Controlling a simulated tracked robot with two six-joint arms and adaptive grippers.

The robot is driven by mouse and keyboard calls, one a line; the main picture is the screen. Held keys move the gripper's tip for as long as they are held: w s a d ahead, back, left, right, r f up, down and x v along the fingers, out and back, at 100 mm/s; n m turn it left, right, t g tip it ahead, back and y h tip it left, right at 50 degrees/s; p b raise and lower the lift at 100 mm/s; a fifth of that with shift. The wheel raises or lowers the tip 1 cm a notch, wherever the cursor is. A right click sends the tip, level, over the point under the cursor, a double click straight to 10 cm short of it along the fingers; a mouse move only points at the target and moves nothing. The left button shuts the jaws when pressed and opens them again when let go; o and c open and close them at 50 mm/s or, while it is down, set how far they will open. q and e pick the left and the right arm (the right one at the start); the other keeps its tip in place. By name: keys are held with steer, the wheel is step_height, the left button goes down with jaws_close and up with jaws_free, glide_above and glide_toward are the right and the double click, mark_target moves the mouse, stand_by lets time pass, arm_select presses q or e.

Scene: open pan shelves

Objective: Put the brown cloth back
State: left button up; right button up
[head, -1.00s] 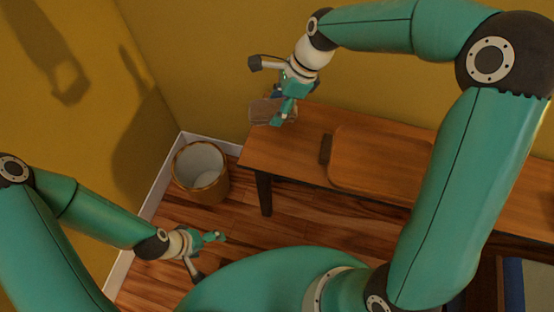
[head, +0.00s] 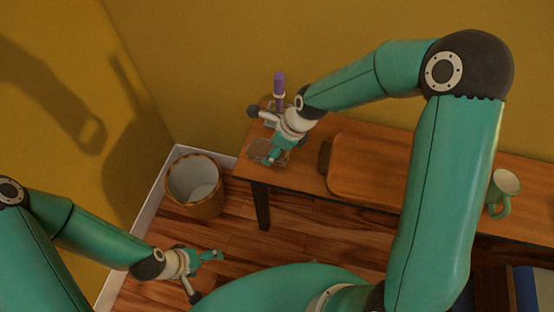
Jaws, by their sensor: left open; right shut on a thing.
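My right gripper (head: 268,150) is low over the left end of the wooden bench and points down. It is shut on a small, flat, greyish-brown thing, which looks like the brown cloth (head: 254,151). The gripper's fingers hide part of the cloth, and I cannot tell whether it touches the bench top. My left gripper (head: 207,275) is open and empty, above the floor at the lower left.
The wooden bench (head: 307,168) runs along the back wall. A wooden tray (head: 372,166) with a dark handle lies on it. A purple-topped bottle (head: 279,86) stands behind my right gripper. A green mug (head: 502,190) is at right. A round bin (head: 196,190) stands left of the bench.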

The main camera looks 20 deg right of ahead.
mark_target(273, 166)
step_height(273, 166, down, 6)
steer(key=shift+b, duration=0.45)
steer(key=o, duration=1)
steer(key=shift+r, duration=0.1)
steer(key=p+v, duration=0.1)
steer(key=v, duration=1.1)
steer(key=shift+p, duration=0.4)
steer(key=shift+r, duration=0.1)
